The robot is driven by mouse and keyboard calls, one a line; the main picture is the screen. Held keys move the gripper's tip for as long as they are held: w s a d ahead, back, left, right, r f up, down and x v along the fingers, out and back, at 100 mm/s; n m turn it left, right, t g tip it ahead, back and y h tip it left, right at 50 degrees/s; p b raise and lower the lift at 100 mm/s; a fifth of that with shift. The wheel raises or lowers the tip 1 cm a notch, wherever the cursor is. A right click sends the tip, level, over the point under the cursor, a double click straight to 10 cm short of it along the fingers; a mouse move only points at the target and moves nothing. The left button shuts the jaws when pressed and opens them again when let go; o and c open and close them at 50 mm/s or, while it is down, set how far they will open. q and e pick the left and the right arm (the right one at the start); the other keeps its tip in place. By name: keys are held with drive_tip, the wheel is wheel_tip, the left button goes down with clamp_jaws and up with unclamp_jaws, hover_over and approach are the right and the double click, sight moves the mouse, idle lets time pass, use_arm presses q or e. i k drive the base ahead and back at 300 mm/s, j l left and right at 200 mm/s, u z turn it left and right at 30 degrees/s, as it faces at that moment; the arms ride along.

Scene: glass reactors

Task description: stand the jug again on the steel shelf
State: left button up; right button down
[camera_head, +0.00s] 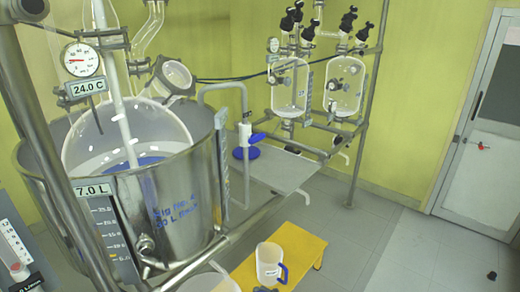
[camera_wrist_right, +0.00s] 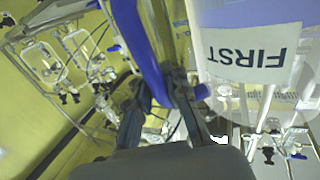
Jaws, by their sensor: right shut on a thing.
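In the right wrist view a clear jug (camera_wrist_right: 245,15) shows close up, its white FIRST label upside down in the picture. My right gripper (camera_wrist_right: 165,105) is shut on its blue handle (camera_wrist_right: 140,45). In the head view a pale rounded rim (camera_head: 212,279), cut off by the bottom edge, appears to be this held jug. A dark piece beside it (camera_head: 265,289) appears to be my right gripper, mostly out of frame. The steel shelf (camera_head: 285,172) is right of the big steel vat. My left gripper is not in view.
Another jug (camera_head: 268,262) with a blue handle stands on a yellow stool (camera_head: 302,248). The steel vat (camera_head: 180,200) is at left. A blue disc (camera_head: 246,153) and a pipe are at the shelf's left end. The shelf's middle looks bare. Glass reactors (camera_head: 290,85) hang behind.

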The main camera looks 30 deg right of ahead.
sight(284, 167)
drive_tip(key=i+l, duration=0.1)
drive_tip(key=l, duration=0.25)
drive_tip(key=i+l, duration=0.1)
drive_tip(key=l, duration=0.25)
drive_tip(key=i+l, duration=0.15)
drive_tip(key=l, duration=0.2)
drive_tip(key=i+l, duration=0.1)
drive_tip(key=l, duration=0.2)
drive_tip(key=i+l, duration=0.1)
drive_tip(key=l, duration=0.25)
